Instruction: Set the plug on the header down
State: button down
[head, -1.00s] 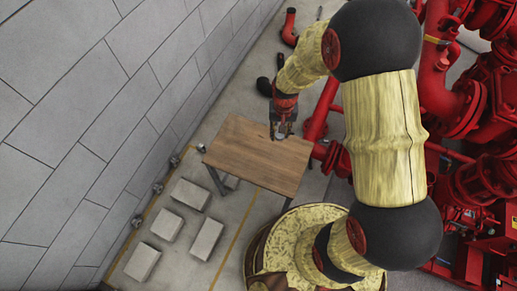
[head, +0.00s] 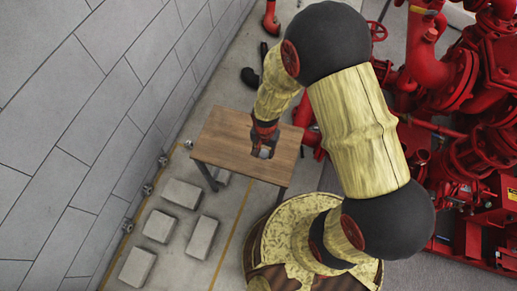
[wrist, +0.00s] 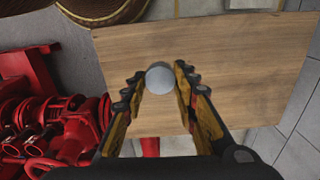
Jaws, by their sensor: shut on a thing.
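My gripper (head: 264,150) is above the right part of a wooden table (head: 222,141) in the head view. In the wrist view the gripper (wrist: 160,80) is shut on a round grey plug (wrist: 159,78), which sits between the fingertips with the tabletop (wrist: 240,75) behind it. I cannot tell whether the plug touches the wood. Red pipework (head: 440,70), which may include the header, stands right of the table; I cannot make out which part is the header.
Several grey blocks (head: 159,226) lie on the floor left of the table, near a grey block wall (head: 85,110). Black elbow pieces (head: 250,77) lie on the floor beyond the table. Much of the tabletop is bare. Red machinery (wrist: 50,115) also shows left in the wrist view.

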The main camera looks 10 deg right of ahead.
jog(key=w+f, duration=0.2)
jog(key=w+f+b, duration=0.1)
jog(key=w+f, duration=0.1)
jog(key=w+f+b, duration=0.1)
jog(key=w+f, duration=0.1)
jog(key=shift+a+f, duration=0.15)
jog(key=shift+a, duration=0.15)
jog(key=shift+w+f+b, duration=0.2)
jog(key=shift+f+b, duration=0.85)
jog(key=shift+f, duration=0.6)
jog(key=shift+f, duration=0.1)
jog(key=shift+f, duration=0.15)
jog(key=c, duration=1.4)
grip_release()
